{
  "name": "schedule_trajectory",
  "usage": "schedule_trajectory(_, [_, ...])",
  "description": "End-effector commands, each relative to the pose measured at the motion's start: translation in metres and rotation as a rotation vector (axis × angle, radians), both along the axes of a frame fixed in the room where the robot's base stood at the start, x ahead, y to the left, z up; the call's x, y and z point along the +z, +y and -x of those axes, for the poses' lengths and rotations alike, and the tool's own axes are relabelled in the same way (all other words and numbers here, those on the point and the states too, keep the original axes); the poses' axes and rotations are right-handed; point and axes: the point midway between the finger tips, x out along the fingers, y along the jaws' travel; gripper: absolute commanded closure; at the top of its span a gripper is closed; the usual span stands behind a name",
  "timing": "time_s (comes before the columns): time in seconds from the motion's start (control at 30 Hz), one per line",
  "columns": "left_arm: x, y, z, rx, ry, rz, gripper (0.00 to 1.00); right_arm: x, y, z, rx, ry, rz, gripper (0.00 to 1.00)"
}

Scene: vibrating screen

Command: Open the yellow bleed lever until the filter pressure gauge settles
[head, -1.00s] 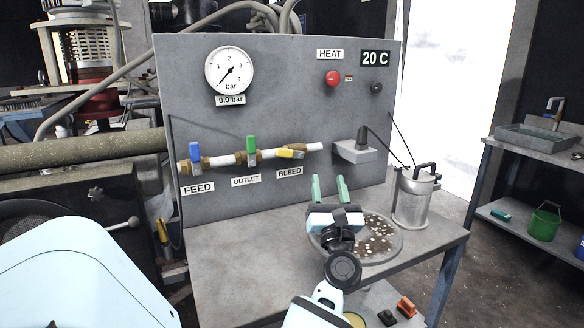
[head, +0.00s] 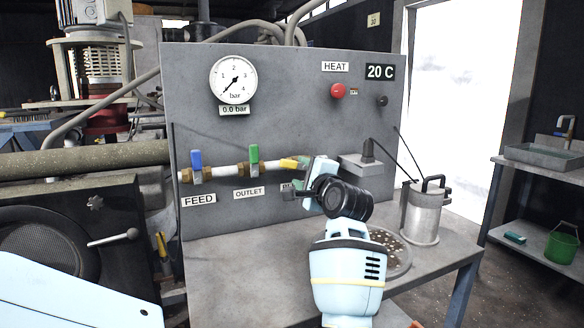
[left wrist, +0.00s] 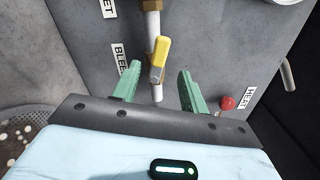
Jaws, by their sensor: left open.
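The yellow bleed lever (head: 289,163) lies about along the white pipe on the grey panel, right of the green outlet lever (head: 254,153). In the left wrist view the lever (left wrist: 160,55) sits ahead of and between the green fingertips. My left gripper (left wrist: 157,80) is open and empty, with no clear contact on the lever. In the head view the gripper (head: 300,174) is close to the lever and partly covers the BLEED label. The pressure gauge (head: 233,80) has its needle at the low end, and its readout (head: 234,110) shows 0.0 bar. My right gripper is out of view.
The blue feed lever (head: 196,158) is at the left of the pipe. A red HEAT button (head: 338,90) is above right. A grey box (head: 360,164) juts out right of the gripper. A metal canister (head: 422,214) and a round tray (head: 398,262) stand on the bench.

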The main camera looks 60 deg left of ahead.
Motion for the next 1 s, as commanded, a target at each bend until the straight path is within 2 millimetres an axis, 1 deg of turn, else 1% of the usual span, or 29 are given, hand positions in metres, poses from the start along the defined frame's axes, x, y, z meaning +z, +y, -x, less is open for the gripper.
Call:
schedule_trajectory(0.03, [0.001,0.008,0.0,0.003,0.002,-0.001,0.56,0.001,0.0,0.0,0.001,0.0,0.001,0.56])
schedule_trajectory(0.2, [0.001,0.034,-0.002,0.003,0.003,-0.002,0.56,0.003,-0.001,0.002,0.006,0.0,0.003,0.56])
schedule_trajectory(0.4, [0.001,0.057,-0.005,0.002,0.004,-0.002,0.56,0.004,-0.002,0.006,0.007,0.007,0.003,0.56])
schedule_trajectory(0.57, [0.0,0.065,-0.005,0.001,0.003,-0.001,0.56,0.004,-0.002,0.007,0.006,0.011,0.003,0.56])
schedule_trajectory(0.8, [0.0,0.066,-0.006,0.0,0.002,0.0,0.56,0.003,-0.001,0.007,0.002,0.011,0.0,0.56])
schedule_trajectory(0.83, [0.0,0.066,-0.006,0.001,0.002,0.0,0.58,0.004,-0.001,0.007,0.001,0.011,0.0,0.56])
schedule_trajectory(1.0, [0.0,0.066,-0.006,0.001,0.003,-0.001,0.8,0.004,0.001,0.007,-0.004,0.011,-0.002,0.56])
